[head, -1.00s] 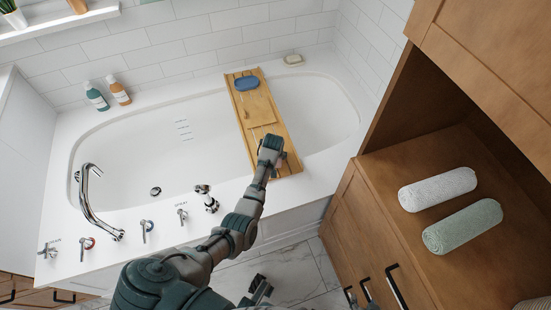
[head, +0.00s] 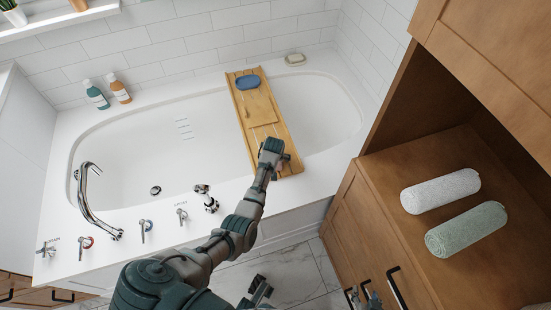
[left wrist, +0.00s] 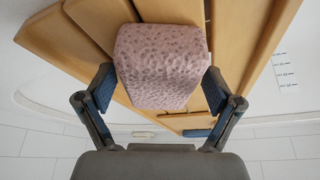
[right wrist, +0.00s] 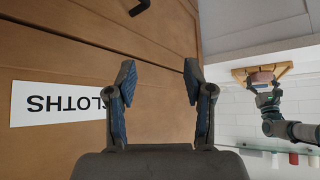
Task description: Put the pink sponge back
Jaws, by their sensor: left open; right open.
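The pink sponge (left wrist: 161,66) is a speckled block at the near end of the wooden bath tray (head: 262,105). In the left wrist view it lies between the fingers of my open left gripper (left wrist: 159,88), with no clear contact. In the head view my left gripper (head: 272,152) is over the tray's near end and hides the sponge. The sponge also shows small in the right wrist view (right wrist: 262,77). My right gripper (head: 262,288) is low at the bottom of the head view. In the right wrist view it is open and empty (right wrist: 158,80), facing the wooden cabinet.
A blue oval item (head: 247,83) lies at the tray's far end. The tray spans the white bathtub (head: 150,150). Two bottles stand on the back left rim, a soap dish (head: 295,59) at the back right. A cabinet (head: 450,265) with two rolled towels stands at right.

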